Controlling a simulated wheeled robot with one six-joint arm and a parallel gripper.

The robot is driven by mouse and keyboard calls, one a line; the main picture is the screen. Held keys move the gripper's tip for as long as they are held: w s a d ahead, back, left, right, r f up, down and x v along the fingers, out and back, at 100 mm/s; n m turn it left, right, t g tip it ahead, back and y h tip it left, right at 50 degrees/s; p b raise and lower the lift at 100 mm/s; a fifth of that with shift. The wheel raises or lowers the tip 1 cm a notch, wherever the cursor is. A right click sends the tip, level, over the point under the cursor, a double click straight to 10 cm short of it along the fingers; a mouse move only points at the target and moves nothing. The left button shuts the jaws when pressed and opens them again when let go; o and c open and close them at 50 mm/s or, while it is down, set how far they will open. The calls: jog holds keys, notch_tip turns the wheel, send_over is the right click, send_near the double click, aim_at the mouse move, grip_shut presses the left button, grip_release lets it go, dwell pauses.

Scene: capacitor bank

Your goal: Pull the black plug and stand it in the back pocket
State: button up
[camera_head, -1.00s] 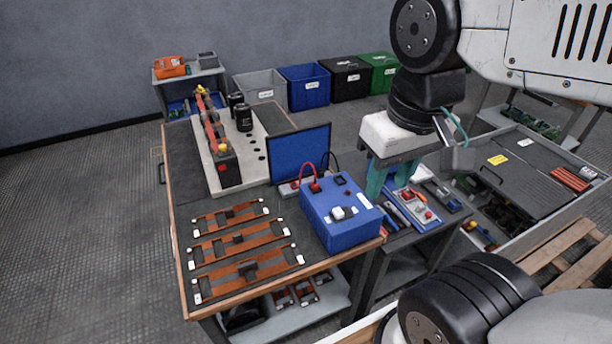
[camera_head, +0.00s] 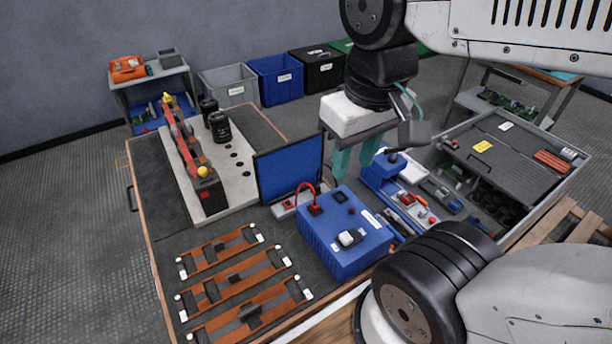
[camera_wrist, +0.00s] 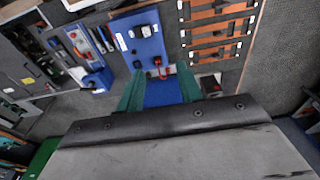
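A blue box (camera_head: 345,245) stands on the bench, with a red plug (camera_head: 315,208) and its looped red lead on top. A small black piece (camera_head: 340,197) sits on the box top beside it; I cannot tell whether it is the black plug or a socket. It may also show in the wrist view (camera_wrist: 137,64). My gripper (camera_head: 357,165) is open and empty, its teal fingers pointing down above and behind the box, right of the upright blue panel (camera_head: 290,170). In the wrist view my gripper (camera_wrist: 160,92) has that panel between its fingers. I cannot make out the back pocket.
A pale plate (camera_head: 225,175) with black cylinders and a red-orange bar lies at the bench's back left. Several copper-coloured strips (camera_head: 235,275) lie in front. A tool tray (camera_head: 405,205) and a small blue block (camera_head: 382,172) lie right of the box.

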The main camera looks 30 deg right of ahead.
jog(key=shift+w+d, duration=0.15)
jog(key=shift+d, duration=0.05)
jog(key=shift+o, duration=0.6)
jog(key=w+d+f, duration=0.2)
jog(key=w+f, duration=0.1)
jog(key=w, duration=0.3)
jog(key=w+d+f, duration=0.1)
jog(key=w+f, duration=0.2)
jog(key=w, duration=0.4)
jog(key=shift+g, duration=0.6)
jog(key=w+d+f, duration=0.2)
jog(key=w+f, duration=0.1)
jog(key=f, duration=0.2)
jog(key=w+d+f, duration=0.2)
jog(key=w+f, duration=0.2)
jog(key=f, duration=0.1)
jog(key=w+d+f, duration=0.3)
jog(key=f, duration=0.3)
jog(key=shift+w, duration=0.2)
jog(key=shift+w+f, duration=0.15)
jog(key=shift+f, duration=0.1)
jog(key=shift+f, duration=0.15)
